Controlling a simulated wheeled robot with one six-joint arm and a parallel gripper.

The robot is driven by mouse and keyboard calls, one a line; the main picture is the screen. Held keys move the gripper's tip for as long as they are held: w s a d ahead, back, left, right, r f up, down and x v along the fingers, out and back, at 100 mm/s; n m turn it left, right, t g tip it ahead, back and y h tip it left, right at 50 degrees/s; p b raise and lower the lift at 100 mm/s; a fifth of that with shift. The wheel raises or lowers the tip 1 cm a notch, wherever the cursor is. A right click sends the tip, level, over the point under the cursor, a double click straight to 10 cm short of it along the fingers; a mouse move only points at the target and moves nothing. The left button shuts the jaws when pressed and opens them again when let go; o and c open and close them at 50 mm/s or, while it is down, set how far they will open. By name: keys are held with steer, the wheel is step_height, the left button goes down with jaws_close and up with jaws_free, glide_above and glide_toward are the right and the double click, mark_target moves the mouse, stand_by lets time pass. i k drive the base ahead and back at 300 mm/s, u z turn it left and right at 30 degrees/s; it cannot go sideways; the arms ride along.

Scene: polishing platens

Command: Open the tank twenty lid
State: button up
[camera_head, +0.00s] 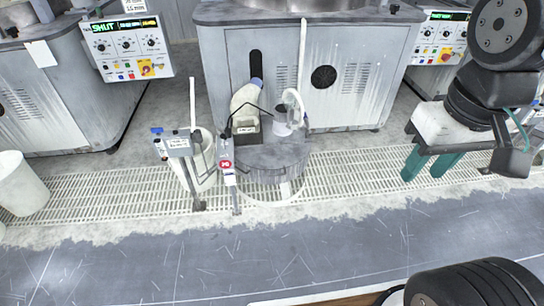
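A grey round tank (275,170) with a dark flat top (285,150) stands on the floor grating at the middle, in front of a machine cabinet. A small white container and pale hoses sit on top of it. I cannot read a number on the tank, and I cannot tell for certain which part is the lid. The top appears shut. My gripper (423,174) hangs to the right of the tank, well apart from it. Its two teal fingers point down with a gap between them and nothing held.
Grey machine cabinets (350,95) with control panels (127,48) line the back. A stand with a small labelled box (178,143) and a post with a red round sign (226,164) stand left of the tank. A white bin (22,185) is far left.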

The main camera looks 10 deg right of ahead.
mark_target(274, 156)
steer(key=u, duration=0.55)
steer(key=i, duration=1.15)
steer(key=z, duration=0.55)
